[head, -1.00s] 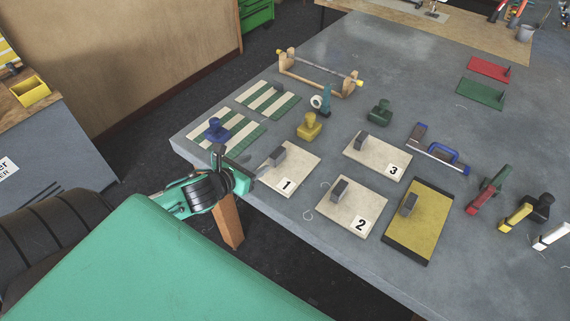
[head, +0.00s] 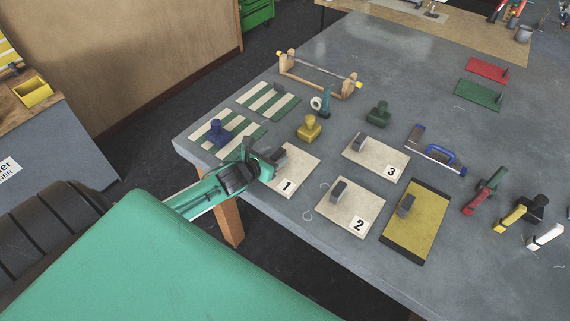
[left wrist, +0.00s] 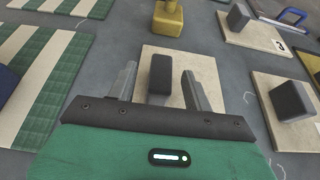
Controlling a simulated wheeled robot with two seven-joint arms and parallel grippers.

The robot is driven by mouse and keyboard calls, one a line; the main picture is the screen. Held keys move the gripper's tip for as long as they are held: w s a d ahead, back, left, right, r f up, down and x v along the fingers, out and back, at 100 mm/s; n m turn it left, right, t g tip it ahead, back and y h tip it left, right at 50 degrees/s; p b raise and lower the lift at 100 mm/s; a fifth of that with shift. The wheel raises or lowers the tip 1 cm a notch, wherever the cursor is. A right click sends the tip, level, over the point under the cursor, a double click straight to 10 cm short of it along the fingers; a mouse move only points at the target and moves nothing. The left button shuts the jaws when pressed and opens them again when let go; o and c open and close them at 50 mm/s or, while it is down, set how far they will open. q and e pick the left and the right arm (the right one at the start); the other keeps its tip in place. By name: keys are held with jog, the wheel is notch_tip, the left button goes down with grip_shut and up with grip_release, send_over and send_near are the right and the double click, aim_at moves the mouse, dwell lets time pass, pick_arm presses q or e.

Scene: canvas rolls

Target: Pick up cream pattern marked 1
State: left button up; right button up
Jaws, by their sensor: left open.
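The cream pattern marked 1 (head: 300,170) lies flat near the table's front left edge, with a dark grey block handle standing on it. In the left wrist view the cream pattern (left wrist: 207,75) is straight ahead, and its grey handle (left wrist: 160,74) stands between my left gripper's fingers. My left gripper (head: 268,158) is open at the handle in the head view and hides part of the pattern. In the left wrist view the fingers of the left gripper (left wrist: 158,88) are spread either side of the handle, with gaps showing. My right gripper is out of view.
Cream patterns marked 2 (head: 345,216) and 3 (head: 378,163) lie to the right. A yellow stamp-like piece (head: 309,130) stands just behind pattern 1. Green-and-cream striped pieces (head: 238,148) lie to its left, with a blue knob piece (head: 218,133) on one.

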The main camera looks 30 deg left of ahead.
aim_at(281, 153)
pick_arm(q)
jog(key=shift+p+x, duration=0.6)
jog(key=shift+x, duration=1.45)
jog(key=shift+s, duration=0.1)
jog(key=c, duration=1.1)
